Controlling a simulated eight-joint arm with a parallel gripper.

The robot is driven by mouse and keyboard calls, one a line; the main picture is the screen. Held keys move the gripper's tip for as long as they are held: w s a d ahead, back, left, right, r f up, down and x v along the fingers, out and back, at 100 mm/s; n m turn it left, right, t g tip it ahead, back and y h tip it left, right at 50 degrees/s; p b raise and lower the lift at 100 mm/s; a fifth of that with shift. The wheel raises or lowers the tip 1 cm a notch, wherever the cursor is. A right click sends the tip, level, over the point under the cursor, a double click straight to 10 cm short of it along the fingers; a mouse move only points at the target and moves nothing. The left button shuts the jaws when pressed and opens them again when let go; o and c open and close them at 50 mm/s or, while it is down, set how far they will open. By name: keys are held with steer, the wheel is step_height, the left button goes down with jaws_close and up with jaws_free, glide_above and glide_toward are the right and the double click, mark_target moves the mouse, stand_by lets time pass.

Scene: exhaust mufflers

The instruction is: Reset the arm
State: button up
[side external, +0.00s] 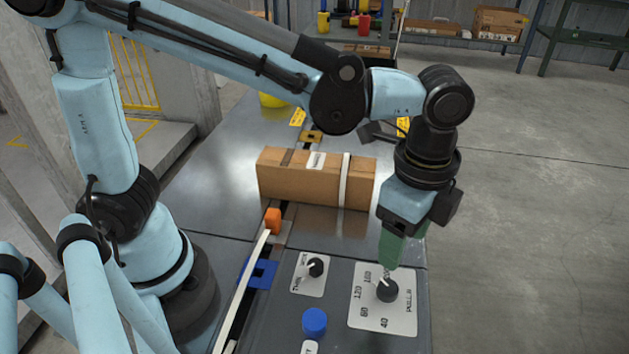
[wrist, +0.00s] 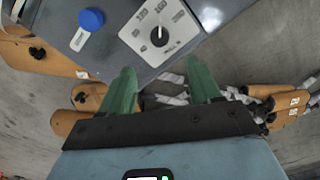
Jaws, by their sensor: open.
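My gripper (side external: 393,250) points down with its green fingers just above and behind the large dial. In the wrist view both fingers of my gripper (wrist: 161,72) are apart with nothing between them. The large dial (side external: 387,291) has a black knob on a white numbered plate and sits at the front right of the bench. In the wrist view the dial's knob (wrist: 159,36) lies beyond the fingertips, apart from them.
A long cardboard box (side external: 315,178) with a white strap lies behind the panel. A small dial (side external: 316,267), a blue button (side external: 315,321) and an orange block (side external: 273,220) stand left of the large dial. In the wrist view, brown mufflers (wrist: 85,97) lie below the bench edge.

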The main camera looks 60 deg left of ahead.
stand_by(0.3)
steer(key=a+r+n+t, duration=0.1)
steer(key=a+n+t, duration=0.6)
steer(key=a+n, duration=0.8)
steer(key=a, duration=0.5)
steer(key=shift+s+a+r, duration=0.2)
steer(key=shift+s+a, duration=0.2)
